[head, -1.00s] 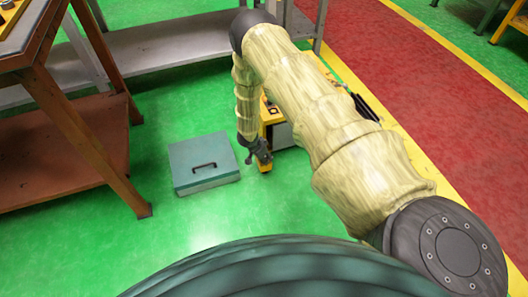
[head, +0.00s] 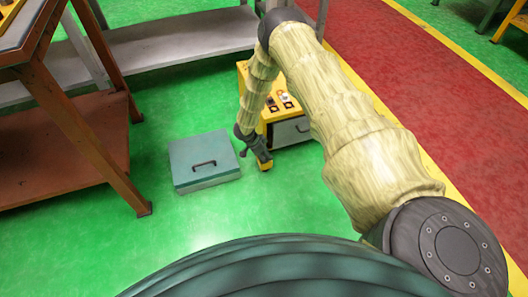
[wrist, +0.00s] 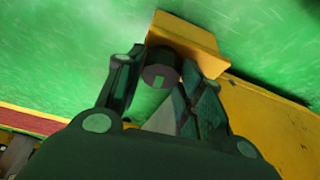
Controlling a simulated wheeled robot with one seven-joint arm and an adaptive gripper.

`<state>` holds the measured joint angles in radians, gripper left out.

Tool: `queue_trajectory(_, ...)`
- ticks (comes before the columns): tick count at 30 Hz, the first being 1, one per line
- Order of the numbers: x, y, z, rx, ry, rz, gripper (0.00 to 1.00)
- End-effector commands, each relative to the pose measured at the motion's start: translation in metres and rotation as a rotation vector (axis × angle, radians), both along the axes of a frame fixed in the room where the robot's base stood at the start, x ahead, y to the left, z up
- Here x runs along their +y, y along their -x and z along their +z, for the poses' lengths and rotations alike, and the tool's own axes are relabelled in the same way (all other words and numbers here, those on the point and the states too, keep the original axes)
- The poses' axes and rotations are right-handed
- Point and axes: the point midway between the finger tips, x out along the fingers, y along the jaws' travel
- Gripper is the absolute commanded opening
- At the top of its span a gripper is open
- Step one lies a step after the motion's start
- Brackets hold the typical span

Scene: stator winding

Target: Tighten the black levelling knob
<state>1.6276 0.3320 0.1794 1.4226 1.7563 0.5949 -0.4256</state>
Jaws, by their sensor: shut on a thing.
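The black levelling knob (wrist: 160,76) is a dark short cylinder with a small light green mark on its end face. It sits at a yellow bracket (wrist: 190,40) low on the yellow machine. My gripper (wrist: 158,82) has its two fingers on either side of the knob and is shut on it. In the head view my gripper (head: 263,158) is low at the machine's near left corner. The yellow machine (head: 268,118) stands on the green floor, partly hidden behind my arm. The knob cannot be made out in the head view.
A teal box with a black handle (head: 203,170) lies on the floor just left of my gripper. A brown table (head: 60,150) stands at the left and a grey shelf (head: 180,40) behind. Green floor is free in front of the box.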

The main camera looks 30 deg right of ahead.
Motion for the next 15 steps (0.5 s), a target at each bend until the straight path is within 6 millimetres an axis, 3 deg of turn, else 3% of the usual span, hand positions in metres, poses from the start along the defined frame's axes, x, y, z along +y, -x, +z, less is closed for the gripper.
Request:
queue_trajectory(5, -0.0006, -0.0012, 0.0020, -0.002, 0.001, 0.000, 0.14)
queue_trajectory(6, -0.0006, -0.0012, 0.0020, -0.002, 0.001, 0.000, 0.45)
queue_trajectory(9, -0.0006, -0.0010, 0.0017, -0.002, 0.001, 0.001, 0.61)
queue_trajectory(15, -0.0004, -0.0004, 0.0008, -0.001, 0.001, 0.000, 0.61)
